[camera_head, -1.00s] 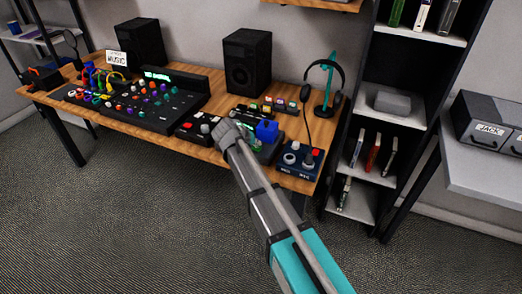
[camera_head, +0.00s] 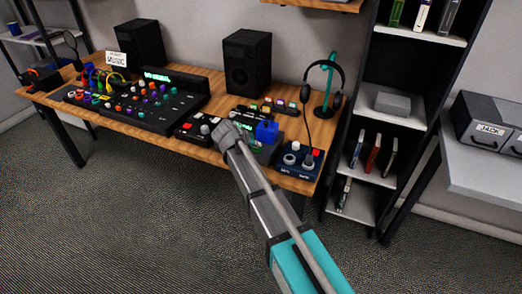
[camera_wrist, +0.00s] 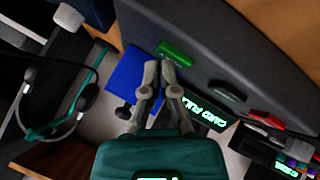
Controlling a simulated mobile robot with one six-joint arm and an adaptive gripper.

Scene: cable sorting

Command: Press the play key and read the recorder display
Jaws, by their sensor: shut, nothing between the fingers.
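The recorder is a dark grey box in the wrist view (camera_wrist: 215,55), with a green key (camera_wrist: 175,53), a black key (camera_wrist: 227,92) and a red key (camera_wrist: 267,120) along it. Its lit display (camera_wrist: 203,110) shows green letters, upside down here, that seem to read "CARD FULL". My gripper (camera_wrist: 160,68) is shut and empty, its fingertips close to the green key; I cannot tell whether they touch it. In the head view my gripper (camera_head: 228,133) covers much of the recorder. I cannot read the key labels.
A blue block (camera_wrist: 128,75) is beside the fingers. A small box with knobs (camera_head: 298,158) stands to the right, and a headphone stand (camera_head: 326,85) behind it. A mixer (camera_head: 160,105) and speakers (camera_head: 247,62) fill the desk's left and back. The floor in front is clear.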

